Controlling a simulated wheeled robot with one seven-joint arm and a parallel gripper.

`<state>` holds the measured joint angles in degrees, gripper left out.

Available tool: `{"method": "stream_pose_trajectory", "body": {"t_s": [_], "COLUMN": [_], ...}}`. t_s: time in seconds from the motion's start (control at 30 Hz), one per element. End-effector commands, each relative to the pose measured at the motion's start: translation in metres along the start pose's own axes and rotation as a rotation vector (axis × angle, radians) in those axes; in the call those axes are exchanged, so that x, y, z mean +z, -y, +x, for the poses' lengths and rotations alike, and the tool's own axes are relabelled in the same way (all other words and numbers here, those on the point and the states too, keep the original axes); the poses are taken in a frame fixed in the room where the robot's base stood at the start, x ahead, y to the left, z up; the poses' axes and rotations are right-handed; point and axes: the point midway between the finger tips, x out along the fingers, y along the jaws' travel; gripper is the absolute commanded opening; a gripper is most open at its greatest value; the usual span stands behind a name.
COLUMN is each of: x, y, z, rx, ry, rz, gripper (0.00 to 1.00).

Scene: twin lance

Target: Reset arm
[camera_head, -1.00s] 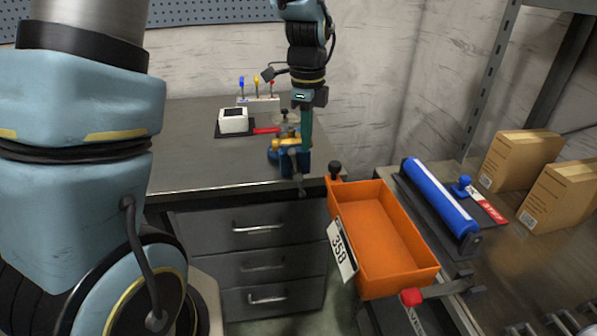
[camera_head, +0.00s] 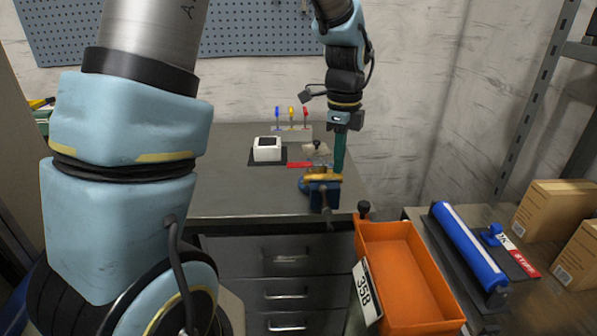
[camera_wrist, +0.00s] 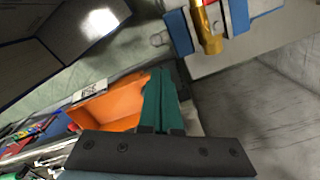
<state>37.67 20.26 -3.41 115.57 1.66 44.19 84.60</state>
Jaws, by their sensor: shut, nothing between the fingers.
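My gripper (camera_head: 340,150) hangs over the right end of the grey workbench (camera_head: 230,190), just above and behind a blue vise (camera_head: 322,195) with a yellow-brass piece in it. Its long teal fingers are together with nothing between them. In the wrist view my gripper (camera_wrist: 160,85) shows its teal fingers closed side by side. The vise (camera_wrist: 180,32) lies beyond them at the top, apart from the fingertips. I cannot tell from the head view whether the fingers touch the vise.
An orange bin (camera_head: 405,280) labelled 358 sits right of the bench. A blue roller (camera_head: 468,245) and cardboard boxes (camera_head: 555,212) stand on the right table. A white device (camera_head: 267,149) and a rack of coloured tools (camera_head: 292,130) stand on the bench. The bench's left part is clear.

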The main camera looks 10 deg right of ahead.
Motion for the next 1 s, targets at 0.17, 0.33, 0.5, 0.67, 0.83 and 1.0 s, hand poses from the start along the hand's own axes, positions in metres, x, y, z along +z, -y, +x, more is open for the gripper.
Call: {"method": "stream_pose_trajectory", "body": {"t_s": [0.17,0.33,0.5,0.67,0.83,1.0], "x": [0.032,0.097,0.149,0.173,0.182,0.183], "y": [-0.016,-0.062,-0.121,-0.166,-0.189,-0.193], "z": [-0.001,0.001,0.005,0.01,0.013,0.013], "rx": [-0.014,-0.053,-0.095,-0.127,-0.143,-0.145], "ry": [0.0,-0.01,-0.035,-0.064,-0.083,-0.087], "rz": [-0.23,-0.796,-1.41,-1.851,-2.077,-2.114], "gripper": [0.0,0.0,0.0,0.0,0.0,0.0]}}
